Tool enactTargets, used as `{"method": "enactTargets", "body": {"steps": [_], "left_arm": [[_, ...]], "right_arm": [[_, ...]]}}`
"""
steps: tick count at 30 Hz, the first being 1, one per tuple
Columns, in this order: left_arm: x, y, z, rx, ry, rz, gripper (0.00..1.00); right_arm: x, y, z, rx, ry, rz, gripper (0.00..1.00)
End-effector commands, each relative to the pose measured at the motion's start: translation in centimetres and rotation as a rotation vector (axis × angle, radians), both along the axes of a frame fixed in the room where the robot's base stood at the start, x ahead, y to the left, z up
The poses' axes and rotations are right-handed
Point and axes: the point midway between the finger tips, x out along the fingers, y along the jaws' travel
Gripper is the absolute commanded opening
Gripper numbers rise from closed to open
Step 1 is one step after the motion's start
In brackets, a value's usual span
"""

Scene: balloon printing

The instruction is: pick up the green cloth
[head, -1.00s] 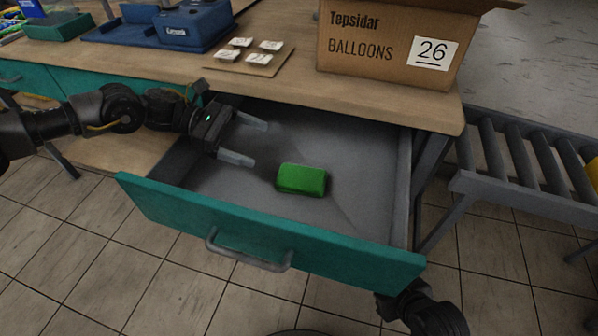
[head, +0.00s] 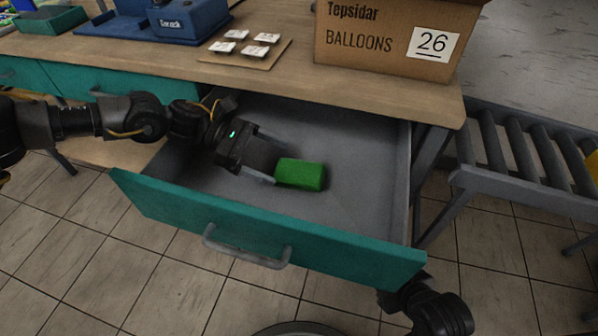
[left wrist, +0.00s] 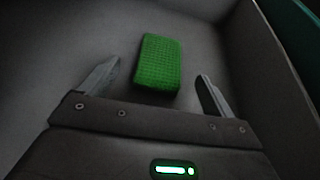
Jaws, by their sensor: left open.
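The green cloth (head: 301,174) is a folded block lying on the floor of the open drawer. In the left wrist view the cloth (left wrist: 158,63) lies ahead of and partly between the two spread fingers, a little left of centre, with a gap on both sides. My left gripper (head: 274,163) is inside the drawer, just left of the cloth; it also shows in the left wrist view (left wrist: 160,84), open and empty.
The open drawer has a teal front (head: 270,232) with a grey handle (head: 246,252). A cardboard balloon box (head: 390,36) and a card with white labelled pieces (head: 272,54) rest on the wooden table above. A roller conveyor (head: 535,160) stands right. The drawer's right side is clear.

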Motion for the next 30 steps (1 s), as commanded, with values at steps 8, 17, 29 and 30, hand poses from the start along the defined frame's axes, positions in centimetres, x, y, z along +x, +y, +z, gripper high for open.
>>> {"method": "enactTargets", "body": {"steps": [8, 17, 29, 30], "left_arm": [[-0.8, -3.0, -1.1, 0.000, 0.001, -0.005, 0.89], [-1.1, -4.8, -1.9, 0.000, -0.001, 0.000, 0.89], [-1.1, -4.7, -1.9, 0.000, -0.001, 0.000, 0.54], [-1.1, -4.7, -1.9, 0.000, -0.001, 0.000, 0.48]], "right_arm": [[-0.4, -0.3, -0.2, -0.009, 0.031, -0.008, 0.00], [-0.6, -0.6, -0.4, -0.014, 0.042, -0.013, 0.00], [-0.6, -0.5, -0.4, -0.012, 0.041, -0.011, 0.00], [-0.6, -0.5, -0.4, -0.012, 0.041, -0.011, 0.00]]}}
